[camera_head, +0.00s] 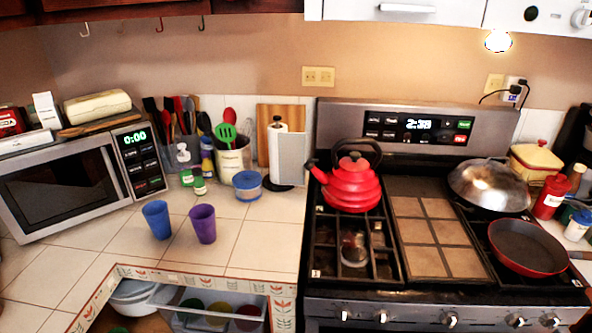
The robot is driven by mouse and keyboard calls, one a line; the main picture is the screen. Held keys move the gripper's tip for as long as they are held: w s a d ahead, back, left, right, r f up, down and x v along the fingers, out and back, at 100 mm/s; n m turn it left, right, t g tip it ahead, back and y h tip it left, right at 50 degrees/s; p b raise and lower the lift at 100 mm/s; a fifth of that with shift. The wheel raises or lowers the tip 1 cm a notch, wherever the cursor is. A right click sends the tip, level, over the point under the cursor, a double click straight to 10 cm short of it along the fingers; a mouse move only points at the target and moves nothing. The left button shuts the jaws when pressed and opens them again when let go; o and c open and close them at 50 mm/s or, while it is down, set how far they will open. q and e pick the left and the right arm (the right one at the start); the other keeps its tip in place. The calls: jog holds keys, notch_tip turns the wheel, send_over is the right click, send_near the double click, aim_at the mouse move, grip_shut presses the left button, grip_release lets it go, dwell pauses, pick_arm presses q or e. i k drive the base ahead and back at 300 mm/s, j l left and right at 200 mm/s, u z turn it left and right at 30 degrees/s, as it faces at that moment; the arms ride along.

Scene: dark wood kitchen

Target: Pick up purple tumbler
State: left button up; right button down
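The purple tumbler (203,224) stands upright on the tiled counter (255,241), left of the stove. A blue tumbler (157,219) stands upright just to its left, with a small gap between the two. Neither of my grippers shows in the head view, and nothing is touching the purple tumbler.
A microwave (62,188) stands at the left. The stove with a red kettle (352,185) is to the right. An open space with bowls (135,291) lies below the counter's front edge.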

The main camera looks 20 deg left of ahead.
aim_at(202, 216)
jog(key=u, duration=1.2)
